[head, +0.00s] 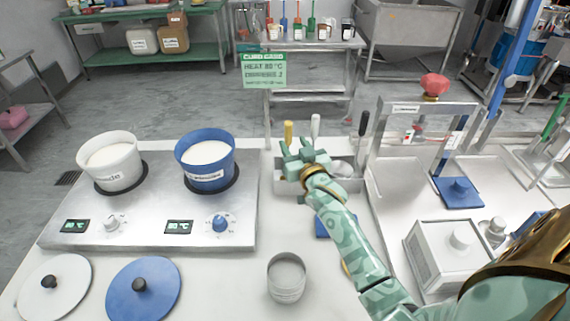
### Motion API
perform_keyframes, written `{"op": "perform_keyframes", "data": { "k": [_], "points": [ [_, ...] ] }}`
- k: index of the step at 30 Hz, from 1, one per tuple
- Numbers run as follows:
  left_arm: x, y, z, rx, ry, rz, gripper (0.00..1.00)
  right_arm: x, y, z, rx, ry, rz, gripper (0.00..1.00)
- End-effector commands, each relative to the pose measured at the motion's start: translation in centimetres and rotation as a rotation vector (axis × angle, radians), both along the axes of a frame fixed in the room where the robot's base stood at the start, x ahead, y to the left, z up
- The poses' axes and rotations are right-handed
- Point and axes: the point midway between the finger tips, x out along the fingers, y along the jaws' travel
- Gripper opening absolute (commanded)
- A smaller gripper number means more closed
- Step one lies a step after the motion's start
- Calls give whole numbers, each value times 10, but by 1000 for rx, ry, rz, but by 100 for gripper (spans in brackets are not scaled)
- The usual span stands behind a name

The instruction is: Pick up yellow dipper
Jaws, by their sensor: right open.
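The yellow dipper (288,132) shows as an upright yellow handle at the back edge of the worktop, in the middle of the head view. Its lower part is hidden behind my right gripper (296,150). The right gripper is open, its fingers just in front of and below the visible handle. I cannot tell whether they touch it. Nothing shows held between them. My left gripper is not in view.
A white-handled tool (315,126) stands close right of the yellow one, a black-handled one (363,124) farther right, by a metal tray (350,184). Left is a hotplate (150,205) with a white pot (108,162) and a blue pot (207,182). A metal cup (286,280) stands in front.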

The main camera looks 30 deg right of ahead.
Motion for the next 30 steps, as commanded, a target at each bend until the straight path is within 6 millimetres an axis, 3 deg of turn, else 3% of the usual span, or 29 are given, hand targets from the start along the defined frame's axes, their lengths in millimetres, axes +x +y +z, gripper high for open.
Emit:
{"op": "perform_keyframes", "data": {
  "k": [8,16,17,21,30],
  "points": [
    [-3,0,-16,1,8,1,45,42,-9,-2,-2,1,1,42],
    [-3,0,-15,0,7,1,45,47,-10,0,-1,0,1,42],
    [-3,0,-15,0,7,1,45,47,-10,0,-1,0,1,40],
    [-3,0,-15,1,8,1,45,47,-10,0,-1,0,1,1],
    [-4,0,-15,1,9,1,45,47,-10,0,-1,0,1,0]
  ]
}}
